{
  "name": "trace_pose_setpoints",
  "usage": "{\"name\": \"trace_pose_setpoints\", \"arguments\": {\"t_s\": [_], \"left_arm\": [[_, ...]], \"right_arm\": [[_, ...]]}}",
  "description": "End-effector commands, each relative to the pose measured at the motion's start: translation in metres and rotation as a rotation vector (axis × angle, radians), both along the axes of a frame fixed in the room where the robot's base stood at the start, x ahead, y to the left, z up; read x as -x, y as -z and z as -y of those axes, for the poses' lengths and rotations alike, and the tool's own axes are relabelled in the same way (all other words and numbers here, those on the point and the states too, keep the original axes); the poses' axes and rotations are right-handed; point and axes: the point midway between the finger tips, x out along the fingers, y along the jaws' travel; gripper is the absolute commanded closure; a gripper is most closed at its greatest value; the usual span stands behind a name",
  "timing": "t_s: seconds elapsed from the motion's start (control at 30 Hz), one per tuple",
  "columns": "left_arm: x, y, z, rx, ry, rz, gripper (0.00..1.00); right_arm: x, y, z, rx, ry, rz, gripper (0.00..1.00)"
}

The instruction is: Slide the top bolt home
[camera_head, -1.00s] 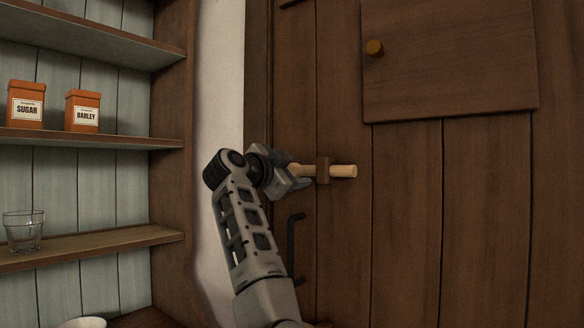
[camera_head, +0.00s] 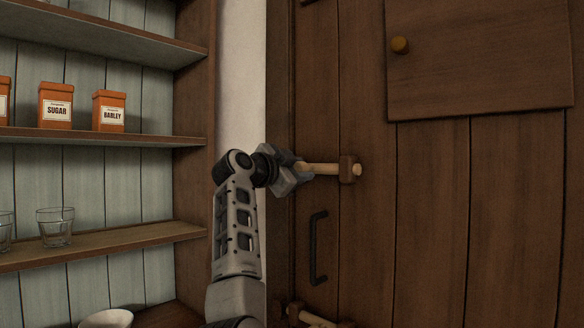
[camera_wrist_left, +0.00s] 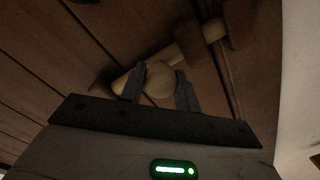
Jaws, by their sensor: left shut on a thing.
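The top bolt (camera_head: 325,169) is a pale wooden rod lying level across the plank door (camera_head: 430,220). It passes through a dark wooden bracket (camera_head: 347,170), and a short end of it sticks out on the right. My left gripper (camera_head: 297,174) is at the bolt's left part, by the door's left edge, and hides what lies there. In the left wrist view my left gripper (camera_wrist_left: 160,88) is shut on the bolt's round knob (camera_wrist_left: 160,78). The rod runs behind the knob toward dark blocks at the upper right. My right gripper is not in view.
A black handle (camera_head: 317,248) is on the door below the bolt, with another wooden bolt (camera_head: 316,319) at the bottom edge. A small hatch (camera_head: 480,60) with a knob is at the upper right. Shelves (camera_head: 110,238) with tins and glasses stand left.

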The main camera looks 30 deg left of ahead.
Motion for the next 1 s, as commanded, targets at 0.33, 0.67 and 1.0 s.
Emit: {"name": "trace_pose_setpoints", "arguments": {"t_s": [0.33, 0.67, 1.0], "left_arm": [[0.002, -0.004, -0.005, 0.006, -0.012, 0.011, 0.46], [0.003, -0.001, -0.004, 0.004, -0.008, 0.005, 0.46], [0.062, 0.003, -0.011, 0.0, -0.015, 0.009, 0.46]], "right_arm": [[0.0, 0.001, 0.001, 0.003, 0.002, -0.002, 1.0], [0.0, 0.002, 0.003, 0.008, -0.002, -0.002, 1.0], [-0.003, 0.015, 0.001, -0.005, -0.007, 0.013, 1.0]]}}
